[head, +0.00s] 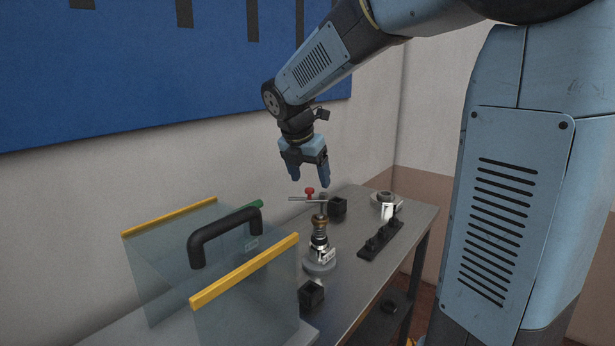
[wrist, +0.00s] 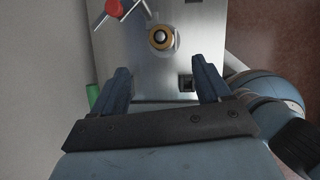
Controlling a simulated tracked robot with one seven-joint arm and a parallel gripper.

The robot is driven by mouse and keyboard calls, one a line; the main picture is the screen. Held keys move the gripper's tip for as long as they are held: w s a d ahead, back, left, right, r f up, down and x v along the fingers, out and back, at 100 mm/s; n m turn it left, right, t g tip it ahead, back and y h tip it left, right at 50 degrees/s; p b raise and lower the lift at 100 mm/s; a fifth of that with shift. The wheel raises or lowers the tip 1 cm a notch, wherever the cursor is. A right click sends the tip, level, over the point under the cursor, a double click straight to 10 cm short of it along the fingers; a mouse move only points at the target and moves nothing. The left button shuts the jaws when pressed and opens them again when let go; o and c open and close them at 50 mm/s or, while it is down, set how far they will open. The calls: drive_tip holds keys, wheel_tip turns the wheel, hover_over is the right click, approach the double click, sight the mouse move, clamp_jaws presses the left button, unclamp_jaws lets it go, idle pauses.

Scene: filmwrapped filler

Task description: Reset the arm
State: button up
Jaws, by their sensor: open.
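My gripper (head: 309,178) hangs from my blue arm with its fingers pointing down. It is open and empty, above the table (head: 345,298) and apart from everything on it. In the wrist view my gripper's two blue fingers (wrist: 160,85) stand wide apart with nothing between them. Below and a little right of it in the head view stands a metal fitting (head: 320,245) with a brass collar on a round base. The brass ring also shows from above in the wrist view (wrist: 160,38).
A red-knobbed metal handle (head: 309,191) shows by the fitting's top. A clear guard with yellow edges (head: 245,272) and a black handle (head: 224,234) stands at left. Black blocks (head: 312,295), a black rack (head: 380,240) and a round metal part (head: 384,199) sit on the table.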

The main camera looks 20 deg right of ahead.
drive_tip(key=s+d+m+t+y, duration=0.1)
drive_tip(key=s+m, duration=1.1)
drive_tip(key=m, duration=0.1)
drive_tip(key=s+d+m+t+y, duration=0.1)
drive_tip(key=s+d+m+y, duration=0.1)
drive_tip(key=s+m, duration=1)
drive_tip(key=shift+s+d+f+m, duration=0.2)
drive_tip(key=shift+d+m, duration=0.1)
drive_tip(key=shift+m, duration=0.5)
